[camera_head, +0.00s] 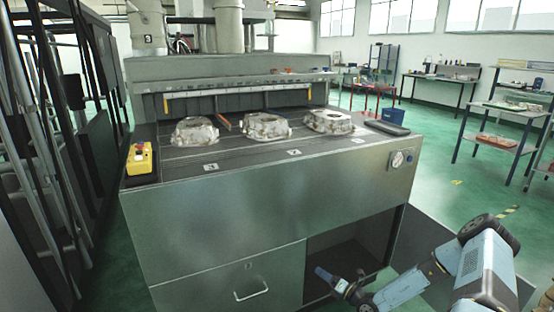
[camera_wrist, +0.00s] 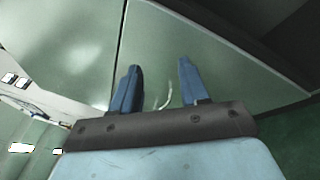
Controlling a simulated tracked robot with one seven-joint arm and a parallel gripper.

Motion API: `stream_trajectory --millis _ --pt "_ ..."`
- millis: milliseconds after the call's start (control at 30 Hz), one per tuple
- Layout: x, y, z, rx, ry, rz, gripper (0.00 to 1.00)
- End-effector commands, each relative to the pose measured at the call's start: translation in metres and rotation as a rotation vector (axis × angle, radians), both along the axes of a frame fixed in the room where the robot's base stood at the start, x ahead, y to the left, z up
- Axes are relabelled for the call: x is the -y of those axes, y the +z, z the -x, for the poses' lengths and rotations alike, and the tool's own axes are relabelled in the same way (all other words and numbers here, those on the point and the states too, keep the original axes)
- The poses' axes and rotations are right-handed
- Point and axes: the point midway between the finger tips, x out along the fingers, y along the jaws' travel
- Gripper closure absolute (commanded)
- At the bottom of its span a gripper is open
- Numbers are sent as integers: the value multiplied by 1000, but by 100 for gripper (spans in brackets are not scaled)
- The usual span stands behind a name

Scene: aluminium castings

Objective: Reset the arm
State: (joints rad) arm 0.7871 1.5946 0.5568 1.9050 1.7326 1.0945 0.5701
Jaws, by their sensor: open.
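My arm shows at the lower right of the head view, bent low in front of the workbench's open lower bay. My gripper (camera_wrist: 158,88) shows in the wrist view with its two blue fingers apart and nothing between them. Behind the fingers are the grey-green front panels of the bench and a thin curved drawer handle (camera_wrist: 168,98).
The metal workbench (camera_head: 260,210) carries three castings, at left (camera_head: 195,131), middle (camera_head: 265,127) and right (camera_head: 328,121). A yellow box with a red button (camera_head: 139,160) sits at its left edge. A drawer handle (camera_head: 251,291) sticks out below.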

Motion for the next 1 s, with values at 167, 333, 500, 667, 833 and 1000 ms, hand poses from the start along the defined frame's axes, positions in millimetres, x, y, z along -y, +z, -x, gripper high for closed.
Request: stream_trajectory --millis 167,333,500,667,833,1000 --pt "-4 45 1 125 140 133 55" --pt "-9 83 6 239 268 253 55" --pt "-13 121 15 352 395 372 55" --pt "-17 155 25 458 513 480 55" --pt "-21 190 37 571 635 593 55" --pt "-24 225 52 681 754 706 55"
